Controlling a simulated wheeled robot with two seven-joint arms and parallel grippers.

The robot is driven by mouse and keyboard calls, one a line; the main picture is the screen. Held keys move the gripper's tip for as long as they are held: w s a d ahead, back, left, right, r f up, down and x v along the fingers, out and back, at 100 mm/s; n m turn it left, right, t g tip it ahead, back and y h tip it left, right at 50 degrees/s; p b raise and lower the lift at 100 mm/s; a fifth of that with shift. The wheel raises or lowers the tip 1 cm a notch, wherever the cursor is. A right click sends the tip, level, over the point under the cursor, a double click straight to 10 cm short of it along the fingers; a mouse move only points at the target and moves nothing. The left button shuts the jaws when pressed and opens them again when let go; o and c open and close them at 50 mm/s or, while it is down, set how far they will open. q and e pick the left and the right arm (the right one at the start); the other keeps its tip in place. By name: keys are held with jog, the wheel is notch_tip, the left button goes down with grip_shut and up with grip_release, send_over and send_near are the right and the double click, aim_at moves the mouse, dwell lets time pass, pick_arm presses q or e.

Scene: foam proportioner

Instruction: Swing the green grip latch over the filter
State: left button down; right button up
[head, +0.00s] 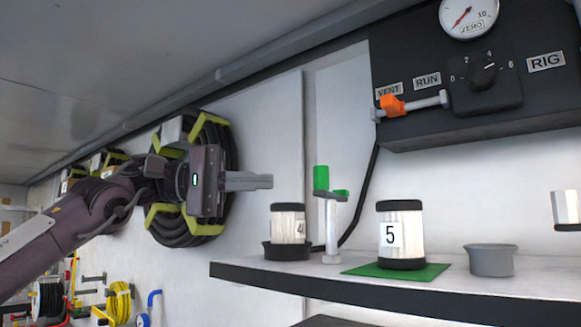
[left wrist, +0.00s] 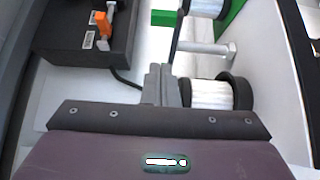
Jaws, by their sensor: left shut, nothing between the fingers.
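The green grip latch (head: 321,179) sits on top of a pale post that stands on the shelf. Its green end also shows at the top of the left wrist view (left wrist: 164,18), beside the post (left wrist: 212,49). The filter marked 4 (head: 291,226) stands upright in a dark cup to the left of the post. It also shows in the left wrist view (left wrist: 209,96). The latch is not over this filter. My left gripper (head: 270,181) is shut and empty, left of the latch and above the filter, apart from both. My right gripper is out of view.
Filter 5 (head: 401,235) stands on a green mat (head: 365,270). An empty grey cup (head: 491,262) is on the shelf (head: 440,293) to its right. A dark panel with an orange lever (head: 392,104) hangs above. A black hose reel (head: 205,225) is behind my left arm.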

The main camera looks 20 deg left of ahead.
pick_arm(q)
jog(key=s+d+p, duration=0.1)
jog(key=d+p, duration=0.1)
jog(key=d, duration=0.4)
jog(key=shift+p, duration=0.3)
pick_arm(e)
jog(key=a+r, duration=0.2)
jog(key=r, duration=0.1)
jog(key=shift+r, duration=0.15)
pick_arm(q)
jog(key=shift+w+d, duration=0.1)
jog(key=shift+d, duration=0.05)
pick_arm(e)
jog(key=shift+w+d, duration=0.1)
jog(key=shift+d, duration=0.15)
